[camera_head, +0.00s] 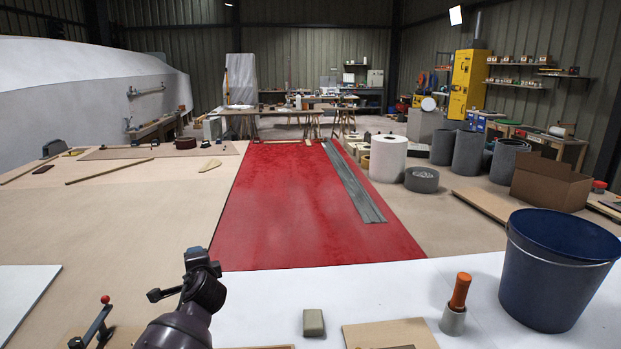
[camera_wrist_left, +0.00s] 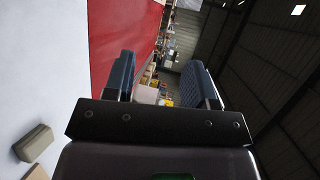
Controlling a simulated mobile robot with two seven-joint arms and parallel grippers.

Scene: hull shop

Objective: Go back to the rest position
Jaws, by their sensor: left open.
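My left gripper (camera_head: 198,262) reaches in from the bottom left, over the front of the work surface, pointing away from me. In the left wrist view its two dark blue pads (camera_wrist_left: 158,78) stand apart with nothing between them, so it is open and empty. It touches no object that I can see. My right gripper is in neither view.
A blue bucket (camera_head: 555,275) stands at right. Behind is a red sheet (camera_head: 310,215) with a grey strip (camera_head: 352,185).

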